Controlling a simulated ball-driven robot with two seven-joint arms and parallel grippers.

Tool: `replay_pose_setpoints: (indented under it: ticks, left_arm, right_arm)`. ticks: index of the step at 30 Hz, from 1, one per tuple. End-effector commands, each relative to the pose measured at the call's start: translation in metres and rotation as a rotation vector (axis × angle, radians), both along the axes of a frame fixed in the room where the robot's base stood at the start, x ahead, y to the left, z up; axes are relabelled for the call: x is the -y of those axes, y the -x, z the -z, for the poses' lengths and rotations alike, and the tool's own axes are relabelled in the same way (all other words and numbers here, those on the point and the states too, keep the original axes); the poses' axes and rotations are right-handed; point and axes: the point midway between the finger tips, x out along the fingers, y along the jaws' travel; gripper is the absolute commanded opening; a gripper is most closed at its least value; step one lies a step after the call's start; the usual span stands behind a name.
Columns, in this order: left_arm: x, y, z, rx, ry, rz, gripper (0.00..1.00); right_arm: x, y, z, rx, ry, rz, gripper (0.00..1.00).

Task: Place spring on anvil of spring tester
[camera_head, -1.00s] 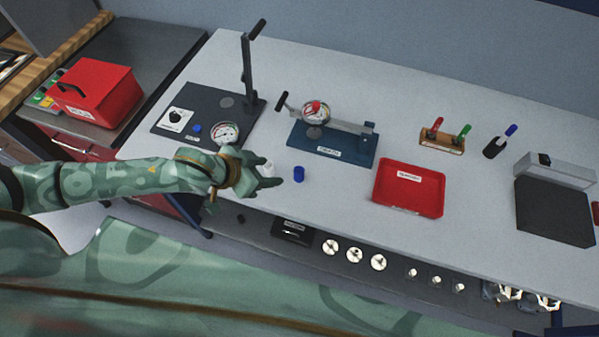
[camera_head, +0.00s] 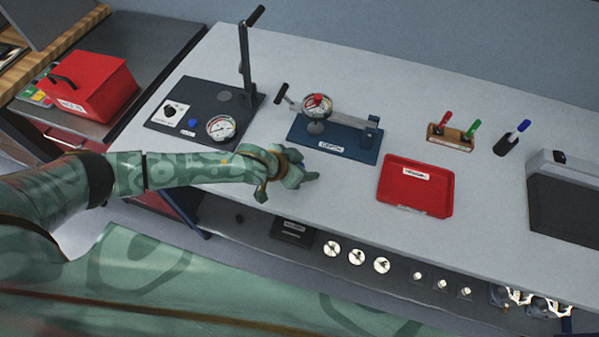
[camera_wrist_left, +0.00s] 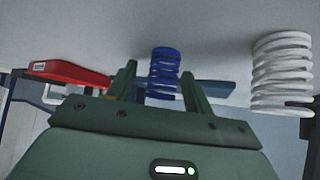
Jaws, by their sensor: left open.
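The spring tester (camera_head: 180,119) is a dark plate at the left of the bench, with an upright lever and a dial gauge. A grey round disc, seemingly its anvil (camera_head: 224,96), lies bare on the plate. My left gripper (camera_head: 306,180) is low over the bench front, right of the tester, and mostly hides the springs there. In the left wrist view, a blue spring (camera_wrist_left: 163,72) stands between the open fingers of my left gripper (camera_wrist_left: 158,82), with no clear grip on it. A white spring (camera_wrist_left: 282,72) stands to the right, outside the fingers. My right gripper is out of view.
A red box (camera_head: 92,88) sits at far left. Bare bench lies between gripper and tray.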

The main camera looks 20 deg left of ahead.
Motion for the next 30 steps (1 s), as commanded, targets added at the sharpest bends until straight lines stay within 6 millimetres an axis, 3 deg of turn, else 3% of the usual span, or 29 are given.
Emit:
replay_pose_setpoints:
  ticks: [5, 11, 23, 29, 30]
  left_arm:
    - [0.0, 0.0, 0.0, 0.0, 0.0, 0.0, 0.51]
    - [0.0, 0.0, -0.001, 0.0, 0.0, 0.0, 0.04]
    - [0.0, 0.0, -0.007, 0.0, 0.002, -0.001, 0.0]
    - [0.0, 0.0, -0.039, 0.003, 0.002, 0.0, 0.0]
    - [0.003, 0.01, -0.046, -0.001, 0.003, 0.002, 0.0]
  right_arm:
    - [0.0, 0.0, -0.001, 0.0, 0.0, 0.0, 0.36]
    - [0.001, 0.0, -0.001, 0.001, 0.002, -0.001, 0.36]
    - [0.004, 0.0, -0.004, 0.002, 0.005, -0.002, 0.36]
    - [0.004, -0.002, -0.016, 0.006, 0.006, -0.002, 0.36]
    - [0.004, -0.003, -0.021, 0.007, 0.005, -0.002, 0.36]
